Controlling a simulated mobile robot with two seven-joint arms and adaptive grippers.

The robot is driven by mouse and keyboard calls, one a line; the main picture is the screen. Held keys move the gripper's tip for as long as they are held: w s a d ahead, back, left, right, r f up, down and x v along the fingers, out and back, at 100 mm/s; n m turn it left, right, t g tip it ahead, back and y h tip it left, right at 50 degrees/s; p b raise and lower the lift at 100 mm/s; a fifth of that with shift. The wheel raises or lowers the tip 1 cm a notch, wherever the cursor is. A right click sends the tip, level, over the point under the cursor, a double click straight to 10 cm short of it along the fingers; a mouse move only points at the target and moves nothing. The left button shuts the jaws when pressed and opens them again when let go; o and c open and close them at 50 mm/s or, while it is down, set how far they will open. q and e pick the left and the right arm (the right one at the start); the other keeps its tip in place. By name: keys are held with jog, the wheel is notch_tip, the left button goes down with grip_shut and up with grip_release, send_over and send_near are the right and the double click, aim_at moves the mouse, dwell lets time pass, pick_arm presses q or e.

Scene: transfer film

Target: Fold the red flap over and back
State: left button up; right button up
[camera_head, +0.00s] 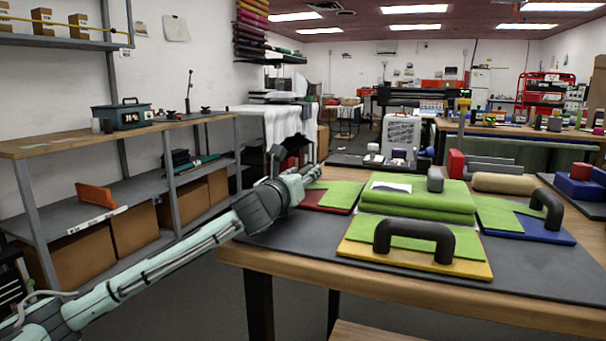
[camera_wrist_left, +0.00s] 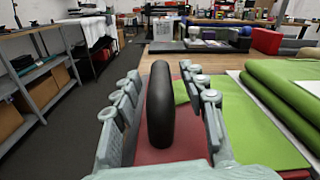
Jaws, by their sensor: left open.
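The red flap (camera_head: 328,208) lies flat at the left of the green folded stack (camera_head: 415,208), with green film over part of it. It also shows in the left wrist view (camera_wrist_left: 185,142). Its black handle (camera_wrist_left: 160,105) stands up between the fingers of my left gripper (camera_wrist_left: 163,82), which is open around it; I see no clear contact. In the head view my left gripper (camera_head: 300,177) is over the flap's left side and hides the handle. A yellow flap (camera_head: 455,268) with a black arch handle lies in front, a blue flap (camera_head: 540,234) at the right. My right gripper is out of view.
A dark mat (camera_head: 300,235) covers much of the wooden table. A tan roll (camera_head: 503,183), a grey block (camera_head: 436,180) and blue boxes (camera_head: 580,187) stand near the back and right. Shelving (camera_head: 120,192) stands at the left, with open floor between.

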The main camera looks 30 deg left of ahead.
pick_arm(q)
grip_shut()
dwell(0.5)
